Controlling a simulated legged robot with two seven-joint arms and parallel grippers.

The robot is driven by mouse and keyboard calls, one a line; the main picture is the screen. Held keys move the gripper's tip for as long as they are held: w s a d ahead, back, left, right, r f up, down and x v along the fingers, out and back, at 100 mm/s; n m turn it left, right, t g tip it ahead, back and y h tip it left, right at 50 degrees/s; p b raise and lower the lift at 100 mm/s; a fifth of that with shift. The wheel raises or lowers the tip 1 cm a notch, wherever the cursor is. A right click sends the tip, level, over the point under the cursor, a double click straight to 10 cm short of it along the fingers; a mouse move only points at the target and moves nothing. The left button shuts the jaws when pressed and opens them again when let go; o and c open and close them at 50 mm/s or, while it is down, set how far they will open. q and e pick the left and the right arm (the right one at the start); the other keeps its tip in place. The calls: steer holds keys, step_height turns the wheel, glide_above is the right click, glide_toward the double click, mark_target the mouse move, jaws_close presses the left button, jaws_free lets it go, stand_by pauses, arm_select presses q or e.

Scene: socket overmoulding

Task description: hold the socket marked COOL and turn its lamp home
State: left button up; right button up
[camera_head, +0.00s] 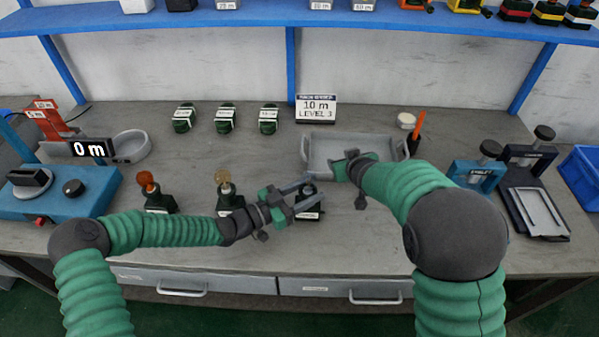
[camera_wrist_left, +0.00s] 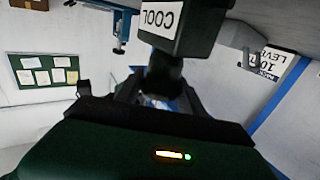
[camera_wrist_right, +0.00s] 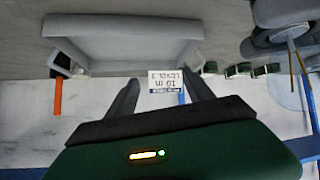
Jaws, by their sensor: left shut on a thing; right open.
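The socket marked COOL (camera_wrist_left: 185,28) is a dark block with a white label, seen close and upside down in the left wrist view. In the head view this dark socket (camera_head: 308,214) stands at the bench's front middle. My left gripper (camera_head: 312,191) reaches it from the left and is shut on its upper part. I see no lamp on it; the fingers cover its top. My right gripper (camera_head: 350,182) is open and empty, right of the socket by the tray's front left; its spread fingers show in the right wrist view (camera_wrist_right: 162,84).
A grey tray (camera_head: 318,165) lies behind the right gripper. Three dark green sockets (camera_head: 226,118) stand at the back. A blue meter (camera_head: 70,195) is left, clamp stands (camera_head: 478,174) right.

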arm_select(q)
steer(key=shift+s+r, duration=0.1)
arm_select(e)
step_height(320, 180, down, 3)
steer(key=s+d+n+t+y, duration=0.1)
steer(key=s+d+n+y, duration=0.1)
steer(key=y, duration=0.1)
steer(key=n+y, duration=0.4)
steer(key=y, duration=0.5)
glide_toward(308, 182)
steer(key=w+f, duration=0.1)
steer(key=w, duration=0.1)
arm_select(q)
steer(key=shift+a, duration=0.1)
arm_select(e)
steer(key=x, duration=1.2)
steer(key=shift+a+f, duration=0.15)
steer(key=shift+a, duration=0.05)
steer(key=shift+w+a, duration=0.25)
steer(key=shift+a, duration=0.05)
